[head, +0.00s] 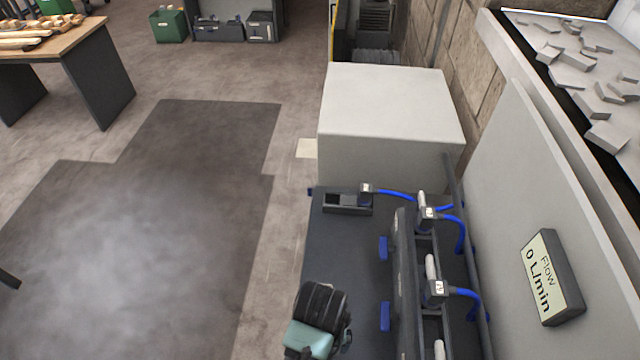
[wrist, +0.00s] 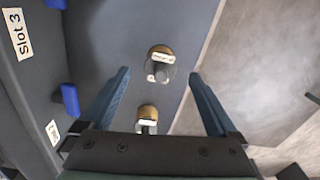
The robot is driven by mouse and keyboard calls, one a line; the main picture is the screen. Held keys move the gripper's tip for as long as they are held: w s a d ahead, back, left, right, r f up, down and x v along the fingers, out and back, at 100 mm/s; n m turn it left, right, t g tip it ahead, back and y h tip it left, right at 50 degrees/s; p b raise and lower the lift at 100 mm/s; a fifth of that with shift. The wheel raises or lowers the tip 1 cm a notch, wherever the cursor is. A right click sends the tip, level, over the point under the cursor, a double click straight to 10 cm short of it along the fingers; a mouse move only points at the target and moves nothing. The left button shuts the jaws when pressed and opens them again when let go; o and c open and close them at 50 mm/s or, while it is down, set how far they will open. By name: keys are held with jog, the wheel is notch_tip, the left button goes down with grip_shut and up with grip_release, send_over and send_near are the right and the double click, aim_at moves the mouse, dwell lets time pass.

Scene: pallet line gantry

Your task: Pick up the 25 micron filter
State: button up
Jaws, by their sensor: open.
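In the wrist view my gripper (wrist: 161,76) is open, with one dark blue finger on each side. Two brass-topped round pieces with small white labels show on the dark bench top. The farther piece (wrist: 160,64) appears between the fingertips, with clear space to both fingers. The nearer piece (wrist: 147,114) is partly hidden by the gripper body. I cannot read either label, so I cannot tell which is the 25 micron filter. In the head view my wrist and gripper (head: 316,322) are over the left edge of the bench and hide both pieces.
The dark bench (head: 340,248) holds a rack (head: 403,250) with blue tabs, white cylinders and blue hoses (head: 463,235). A "Slot 3" label (wrist: 17,33) shows in the wrist view. A white box (head: 385,110) stands behind; a flow display (head: 552,278) reads 0 L/min. Floor left is open.

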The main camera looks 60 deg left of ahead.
jog(key=shift+f+p, duration=0.3)
jog(key=shift+f, duration=2.5)
jog(key=c, duration=1.5)
